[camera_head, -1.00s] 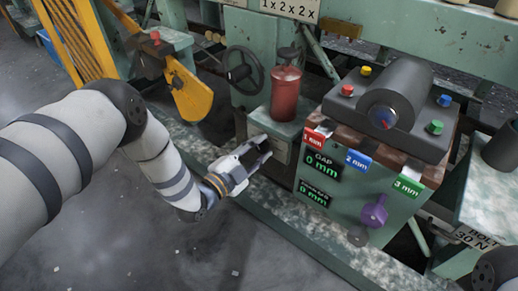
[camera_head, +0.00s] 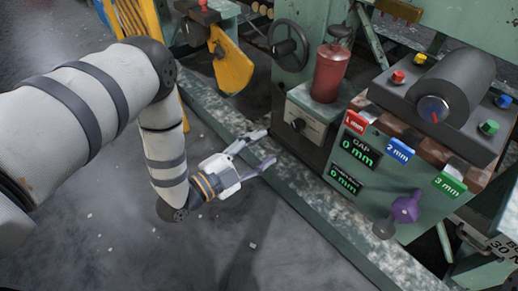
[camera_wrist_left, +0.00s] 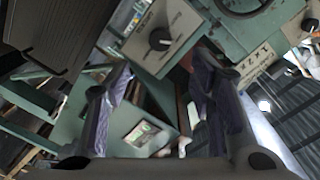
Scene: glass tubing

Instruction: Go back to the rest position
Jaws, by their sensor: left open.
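My left gripper (camera_head: 268,148) is open and empty, with its two fingers spread, in front of the green machine's base rail in the head view. In the left wrist view its fingers (camera_wrist_left: 165,100) are apart with nothing between them. A grey box with a black knob (camera_head: 298,124) is just beyond the fingertips; the knob also shows in the left wrist view (camera_wrist_left: 159,39). My right gripper is not in view.
The green machine carries a panel reading "GAP 0 mm" (camera_head: 359,151), coloured 1, 2 and 3 mm tabs, a purple knob (camera_head: 406,207), a red cylinder (camera_head: 329,73), a handwheel (camera_head: 289,43) and a yellow guard (camera_head: 232,66). Grey floor (camera_head: 235,245) at lower left is clear.

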